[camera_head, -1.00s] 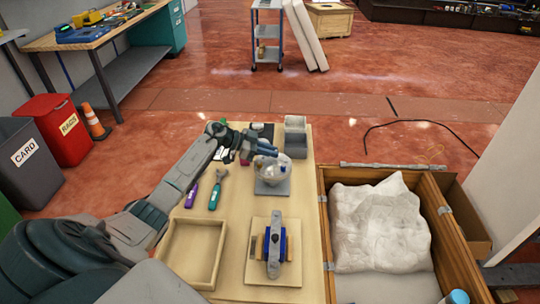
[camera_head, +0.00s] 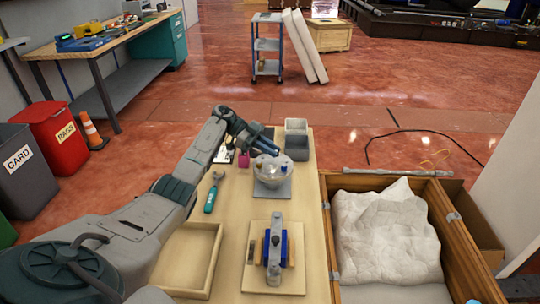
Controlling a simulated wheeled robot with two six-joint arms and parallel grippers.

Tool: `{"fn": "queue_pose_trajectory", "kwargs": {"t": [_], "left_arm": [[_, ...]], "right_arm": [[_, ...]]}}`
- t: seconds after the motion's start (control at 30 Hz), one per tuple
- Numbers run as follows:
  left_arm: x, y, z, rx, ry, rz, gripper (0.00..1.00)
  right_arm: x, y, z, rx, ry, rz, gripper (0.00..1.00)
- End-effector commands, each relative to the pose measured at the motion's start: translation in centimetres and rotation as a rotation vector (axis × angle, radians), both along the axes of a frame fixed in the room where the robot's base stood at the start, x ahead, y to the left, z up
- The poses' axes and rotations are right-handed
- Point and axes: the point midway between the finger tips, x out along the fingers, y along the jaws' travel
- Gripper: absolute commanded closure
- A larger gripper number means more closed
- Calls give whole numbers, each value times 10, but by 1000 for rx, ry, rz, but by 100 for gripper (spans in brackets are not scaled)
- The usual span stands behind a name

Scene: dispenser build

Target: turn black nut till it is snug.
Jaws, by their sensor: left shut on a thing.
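My left gripper (camera_head: 269,147) reaches in from the left and points down at the top of a clear round bowl (camera_head: 272,172). It is shut at the bowl's rim, and the black nut is hidden between or behind its fingers. The bowl stands upright on a grey square base (camera_head: 274,190) on the wooden table. A small blue part shows at the bowl's right side. My right gripper is out of view.
A blue-and-grey fixture (camera_head: 276,252) stands on a pale board nearer me. An empty wooden tray (camera_head: 188,262) and a teal-handled tool (camera_head: 211,200) lie to the left. Grey bins (camera_head: 296,146) stand behind the bowl. An open crate (camera_head: 330,240) stands to the right.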

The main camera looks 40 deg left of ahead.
Motion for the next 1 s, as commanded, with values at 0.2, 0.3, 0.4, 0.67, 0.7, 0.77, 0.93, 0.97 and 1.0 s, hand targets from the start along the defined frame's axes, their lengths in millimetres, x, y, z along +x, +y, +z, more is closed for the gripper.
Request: {"fn": "queue_pose_trajectory", "kwargs": {"t": [0.2, 0.3, 0.4, 0.67, 0.7, 0.77, 0.93, 0.97, 1.0], "left_arm": [[2, 0, -1, -3, 3, -87, 100], [3, 0, 0, -3, 3, -122, 100], [3, -1, 0, -2, 3, -151, 100], [4, 0, 0, 0, 3, -201, 100], [4, 0, 0, -1, 4, -205, 100], [4, 0, -1, -1, 4, -211, 100], [4, 0, -1, 1, 3, -219, 100], [4, 0, -1, 1, 3, -219, 100], [4, 0, -1, 1, 3, -219, 100]], "right_arm": [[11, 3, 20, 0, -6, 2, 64], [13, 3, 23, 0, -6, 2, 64], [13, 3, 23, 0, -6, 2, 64], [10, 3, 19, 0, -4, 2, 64], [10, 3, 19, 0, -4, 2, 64], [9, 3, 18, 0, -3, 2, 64], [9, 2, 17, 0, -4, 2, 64], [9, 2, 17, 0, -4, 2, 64], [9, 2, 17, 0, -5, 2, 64]]}}
